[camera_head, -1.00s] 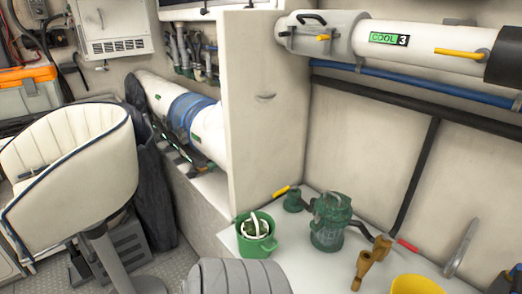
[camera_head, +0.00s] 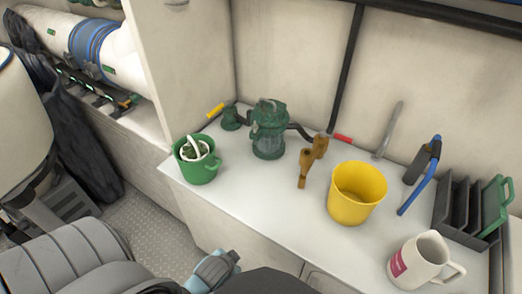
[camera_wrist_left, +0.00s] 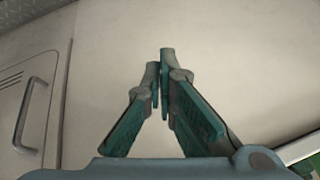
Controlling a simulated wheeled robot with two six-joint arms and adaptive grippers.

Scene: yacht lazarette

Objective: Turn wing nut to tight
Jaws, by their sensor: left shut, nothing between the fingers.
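A green sea strainer (camera_head: 268,130) with a clear bowl stands at the back of the white counter (camera_head: 250,205). Its top is small in the head view, and I cannot make out a wing nut or which way it points. My left gripper (camera_head: 230,258) shows partly at the bottom of the head view, low in front of the counter and well apart from the strainer. In the left wrist view its teal fingers (camera_wrist_left: 161,72) meet at the tips with nothing between them. My right gripper is not in view.
A green pot (camera_head: 197,168) stands left of the strainer. The counter's front middle is clear. A cabinet handle (camera_wrist_left: 28,115) shows in the left wrist view.

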